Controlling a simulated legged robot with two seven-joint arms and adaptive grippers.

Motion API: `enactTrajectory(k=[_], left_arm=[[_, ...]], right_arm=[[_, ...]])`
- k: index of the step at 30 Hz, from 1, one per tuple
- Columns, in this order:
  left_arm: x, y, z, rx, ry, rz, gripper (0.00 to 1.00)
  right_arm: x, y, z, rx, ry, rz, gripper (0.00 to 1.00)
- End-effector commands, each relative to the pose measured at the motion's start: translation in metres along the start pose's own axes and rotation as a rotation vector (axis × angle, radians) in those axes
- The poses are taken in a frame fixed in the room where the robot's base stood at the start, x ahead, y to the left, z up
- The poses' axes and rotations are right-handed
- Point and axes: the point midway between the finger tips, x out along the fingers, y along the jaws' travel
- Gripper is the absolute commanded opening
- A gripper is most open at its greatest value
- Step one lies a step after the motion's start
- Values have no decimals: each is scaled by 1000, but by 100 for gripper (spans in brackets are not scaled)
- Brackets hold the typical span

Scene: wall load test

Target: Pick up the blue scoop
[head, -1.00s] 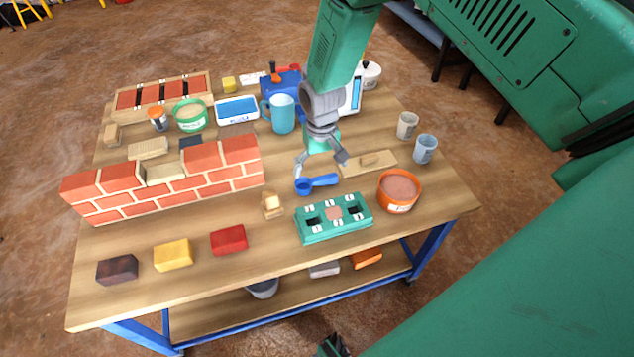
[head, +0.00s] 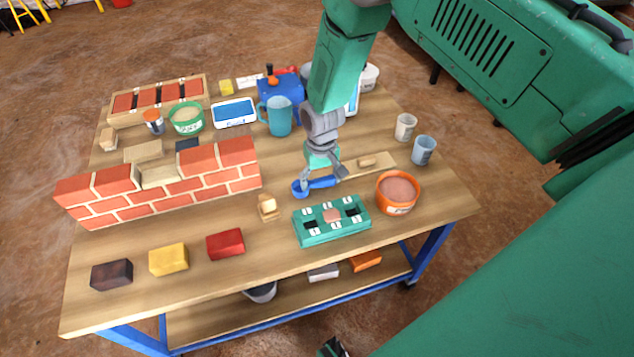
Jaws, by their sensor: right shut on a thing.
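The blue scoop (head: 301,189) lies at the middle right of the table, with its round bowl to the left and its handle to the right. My right gripper (head: 323,181) comes down from above and is shut on the scoop's handle. The fingers hide part of the handle. I cannot tell whether the scoop is clear of the tabletop. My left gripper does not show clearly in this view.
A green block with sockets (head: 331,222) stands just in front of the scoop, and an orange tub (head: 397,193) is to its right. A wooden float (head: 368,164) lies behind right. A brick wall (head: 160,183) stands left. Blue pitcher (head: 280,116) is behind.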

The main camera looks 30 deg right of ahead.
Motion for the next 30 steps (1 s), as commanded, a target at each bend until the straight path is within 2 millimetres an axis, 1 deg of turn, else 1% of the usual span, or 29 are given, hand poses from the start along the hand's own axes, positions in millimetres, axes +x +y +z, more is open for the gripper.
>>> enactTrajectory(k=[2,5,12,15,18,22,30], left_arm=[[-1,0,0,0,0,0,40],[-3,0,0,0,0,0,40],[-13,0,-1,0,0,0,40],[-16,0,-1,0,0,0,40],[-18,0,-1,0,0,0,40],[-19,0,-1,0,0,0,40],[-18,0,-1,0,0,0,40]], right_arm=[[-2,0,0,0,0,0,39],[-14,0,-1,0,2,0,39],[-63,0,-1,1,3,0,39],[-80,0,0,1,2,0,39],[-92,0,0,1,1,0,39],[-100,0,0,1,0,1,39],[-100,0,0,0,0,1,39]])
